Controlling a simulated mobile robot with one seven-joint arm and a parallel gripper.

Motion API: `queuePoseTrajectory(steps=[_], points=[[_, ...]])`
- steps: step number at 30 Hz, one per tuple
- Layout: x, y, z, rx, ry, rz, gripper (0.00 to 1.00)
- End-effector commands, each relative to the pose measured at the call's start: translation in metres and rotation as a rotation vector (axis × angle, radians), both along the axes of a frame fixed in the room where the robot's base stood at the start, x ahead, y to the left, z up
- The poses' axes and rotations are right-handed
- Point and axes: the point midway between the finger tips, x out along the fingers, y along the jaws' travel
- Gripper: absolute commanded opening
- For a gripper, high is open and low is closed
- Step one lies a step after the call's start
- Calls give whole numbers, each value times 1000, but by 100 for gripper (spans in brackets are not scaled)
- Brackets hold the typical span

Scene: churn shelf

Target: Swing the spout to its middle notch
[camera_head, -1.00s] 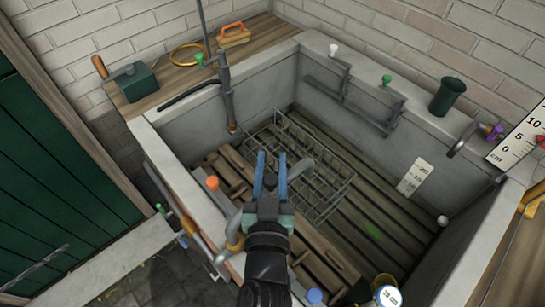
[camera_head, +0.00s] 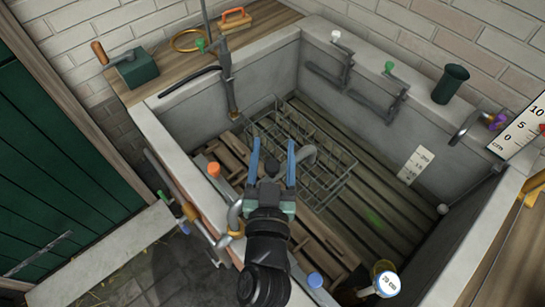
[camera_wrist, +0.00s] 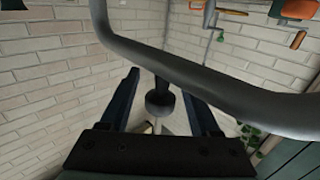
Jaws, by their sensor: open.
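The spout is a grey bent pipe (camera_head: 236,214) rising from a brass collar (camera_head: 232,231) at the trough's near-left wall. It runs behind my gripper, and its curved far end (camera_head: 307,155) shows just right of the jaws, over the trough. My gripper (camera_head: 272,157) is open, with its blue fingers spread. In the wrist view the grey pipe (camera_wrist: 205,82) crosses close in front of the fingers, and a dark round knob (camera_wrist: 160,103) shows between them. I cannot tell whether the fingers touch the pipe. No notches can be made out.
A wire basket (camera_head: 335,180) sits in the stone trough beneath the gripper. An orange-capped peg (camera_head: 213,169) stands left, a blue-capped one (camera_head: 315,280) below right. A hanging grey pipe (camera_head: 231,85) is at the back left.

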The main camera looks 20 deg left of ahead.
Motion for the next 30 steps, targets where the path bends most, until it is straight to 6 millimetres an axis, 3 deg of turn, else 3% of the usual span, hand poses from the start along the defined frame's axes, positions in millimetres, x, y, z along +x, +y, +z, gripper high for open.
queuePoseTrajectory(steps=[5,21,30], points=[[-13,-2,-3,1,1,2,63],[-99,-25,-4,-1,3,2,63],[-122,-32,-1,0,1,0,63]])
